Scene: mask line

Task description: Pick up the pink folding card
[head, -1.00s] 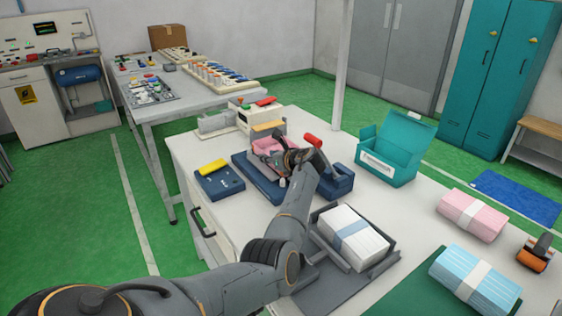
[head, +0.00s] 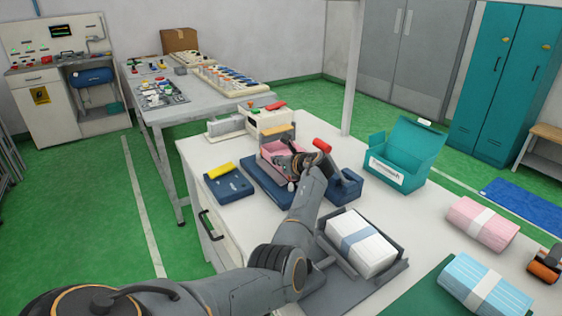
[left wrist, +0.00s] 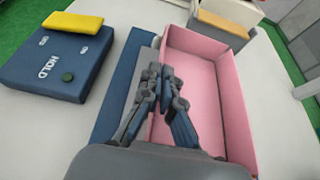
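The pink folding card (head: 270,153) stands as an open pink tray with raised walls on the blue fixture (head: 262,181) at the table's far left. In the left wrist view its empty floor and walls (left wrist: 205,68) fill the middle and right. My left gripper (head: 296,164) is at the card's near side. In the left wrist view its fingertips (left wrist: 163,80) are close together at the card's left wall and look shut on it. The fingers hide part of that wall. My right gripper is not in view.
A blue HOLD pad (head: 228,185) with a yellow block lies left of the fixture. A red-topped blue block (head: 345,183) stands close to its right.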

